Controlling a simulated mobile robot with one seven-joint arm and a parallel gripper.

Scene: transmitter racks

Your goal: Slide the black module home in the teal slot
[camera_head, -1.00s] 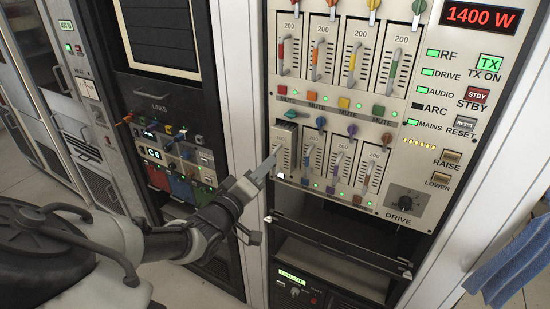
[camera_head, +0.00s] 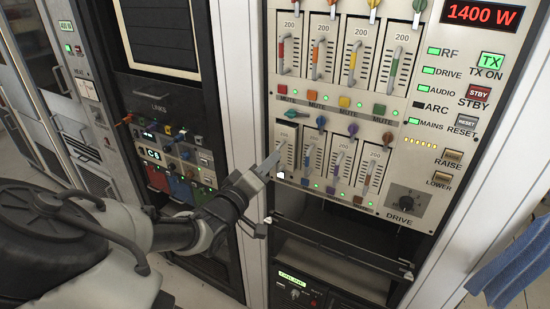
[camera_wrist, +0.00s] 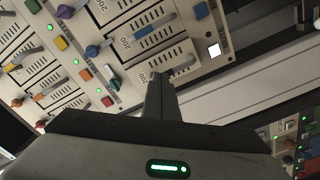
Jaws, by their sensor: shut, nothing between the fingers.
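The black module (camera_head: 291,133) is in the leftmost bay of the rack's lower row. It shows a dark face edge and looks nearly level with its neighbours. The teal slot is the bay around it, with a white indicator (camera_head: 281,175) below. My gripper (camera_head: 279,151) is shut and empty, its fingertips at the module's front. Whether they touch it I cannot tell. In the wrist view my fingertips (camera_wrist: 160,77) lie against or just before the module's pale front (camera_wrist: 160,62); the gripper hides its far part. The white indicator (camera_wrist: 214,50) is lit there.
Modules with blue (camera_head: 308,156), purple (camera_head: 338,164) and brown handles stand close on the right. A row of modules with coloured handles sits above. A horizontal bar (camera_head: 340,245) crosses the rack below. A darker rack (camera_head: 165,130) stands to the left.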

